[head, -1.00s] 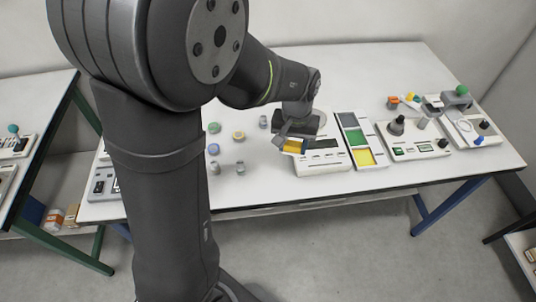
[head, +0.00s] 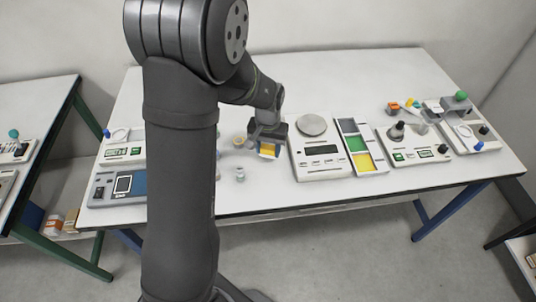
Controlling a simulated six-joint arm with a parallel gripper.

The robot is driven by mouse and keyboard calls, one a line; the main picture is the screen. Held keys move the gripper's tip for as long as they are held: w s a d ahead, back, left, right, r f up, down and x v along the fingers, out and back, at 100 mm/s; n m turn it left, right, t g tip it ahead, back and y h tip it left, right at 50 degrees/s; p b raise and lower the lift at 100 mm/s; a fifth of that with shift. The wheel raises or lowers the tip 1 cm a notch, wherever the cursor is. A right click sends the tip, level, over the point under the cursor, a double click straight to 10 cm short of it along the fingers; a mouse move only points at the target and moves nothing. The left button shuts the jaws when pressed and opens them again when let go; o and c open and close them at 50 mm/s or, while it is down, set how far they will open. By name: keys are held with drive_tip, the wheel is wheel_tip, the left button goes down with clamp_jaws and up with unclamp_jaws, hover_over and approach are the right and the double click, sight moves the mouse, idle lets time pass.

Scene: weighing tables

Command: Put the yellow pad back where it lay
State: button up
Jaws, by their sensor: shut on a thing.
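My gripper (head: 268,140) is shut on the yellow pad (head: 268,151). The pad shows as a small yellow block below the fingers. Both are left of the white scale (head: 322,173), whose round grey pan (head: 311,124) is bare. I cannot tell whether the pad touches the table (head: 270,195) or hangs a little above it. The fingertips are small and partly hidden by the wrist.
A small tan-topped jar (head: 239,140) stands close left of my gripper, and a grey one (head: 240,174) nearer the front. Another instrument (head: 420,155) stands right of the tray. My arm hides part of the table's left side. The front strip is clear.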

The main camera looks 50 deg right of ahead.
sight(268, 153)
drive_tip(key=shift+f, duration=1.65)
drive_tip(key=shift+f, duration=0.2)
drive_tip(key=o, duration=1)
drive_tip(key=shift+r, duration=0.1)
wheel_tip(268, 153, up, 12)
drive_tip(key=shift+r, duration=0.1)
drive_tip(key=shift+f, duration=4.35)
